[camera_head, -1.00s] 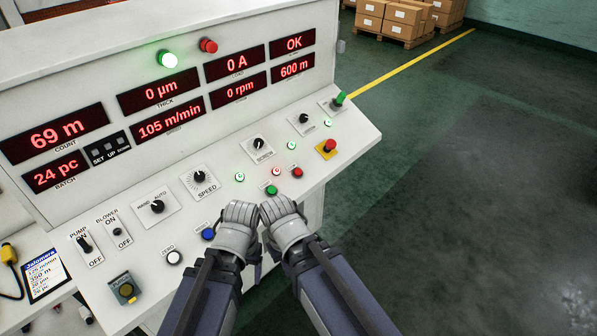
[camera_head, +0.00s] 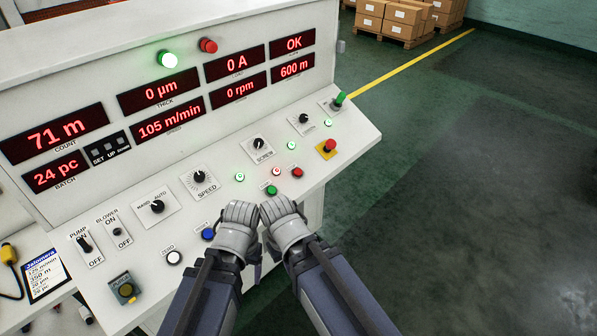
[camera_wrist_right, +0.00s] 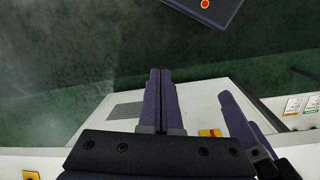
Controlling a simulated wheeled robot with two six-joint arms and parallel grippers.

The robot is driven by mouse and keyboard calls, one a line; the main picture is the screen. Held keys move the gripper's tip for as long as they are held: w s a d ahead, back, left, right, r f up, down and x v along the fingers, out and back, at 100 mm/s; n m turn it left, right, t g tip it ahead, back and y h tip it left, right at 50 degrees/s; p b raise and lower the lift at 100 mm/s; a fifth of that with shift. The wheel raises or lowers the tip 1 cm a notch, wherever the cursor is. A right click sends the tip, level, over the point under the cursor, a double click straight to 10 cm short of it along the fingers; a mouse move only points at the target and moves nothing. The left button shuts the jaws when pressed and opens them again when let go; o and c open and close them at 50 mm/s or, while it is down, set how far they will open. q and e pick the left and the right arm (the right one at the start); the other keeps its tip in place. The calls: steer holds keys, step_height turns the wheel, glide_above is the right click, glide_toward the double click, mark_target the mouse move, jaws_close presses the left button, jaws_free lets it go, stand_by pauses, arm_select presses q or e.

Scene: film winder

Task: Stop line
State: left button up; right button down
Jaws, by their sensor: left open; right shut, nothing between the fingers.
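The white sloped control console (camera_head: 222,185) fills the left and middle of the head view. A red button (camera_head: 297,172) and a green button (camera_head: 272,190) sit near its front edge. A red mushroom button on a yellow plate (camera_head: 328,147) is further right. My left gripper (camera_head: 240,214) is near the front edge, left of the green button; its finger opening is hidden in the head view. My right gripper (camera_head: 281,212) is beside it, just below the green button. In the right wrist view its fingers (camera_wrist_right: 161,98) are together and empty.
Red displays above read 71 m, 105 m/min, 24 pc and OK. A speed knob (camera_head: 199,177) and blue button (camera_head: 208,234) lie left. Open floor (camera_head: 480,200) is right, with boxes (camera_head: 390,18) behind.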

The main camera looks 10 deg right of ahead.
stand_by(0.6)
steer(key=w+a+m+t+y, duration=0.2)
steer(key=w+y, duration=0.1)
steer(key=w, duration=0.4)
steer(key=m+t+y+b, duration=0.2)
steer(key=m+t+y, duration=0.2)
steer(key=m+t, duration=0.3)
glide_toward(298, 172)
steer(key=s+a+n, duration=0.1)
steer(key=s+a, duration=0.3)
steer(key=a, duration=0.4)
steer(key=w+d+r+m+t+h, duration=0.1)
steer(key=w+d+r+m+t, duration=0.2)
steer(key=d, duration=0.4)
step_height(298, 172, up, 2)
steer(key=shift+w+d+r+m+t, duration=0.15)
steer(key=shift+w+m+t, duration=0.15)
steer(key=shift+w+t, duration=0.65)
steer(key=w+f+b, duration=0.1)
steer(key=f+b, duration=0.1)
steer(key=w+a+f+b, duration=0.1)
steer(key=f+b, duration=0.2)
steer(key=w+a+f+b, duration=0.1)
steer(key=f+b, duration=0.1)
steer(key=f, duration=0.1)
steer(key=shift+w+a+b, duration=0.15)
steer(key=shift+a+b, duration=0.05)
steer(key=shift+b, duration=0.2)
steer(key=shift+f, duration=0.15)
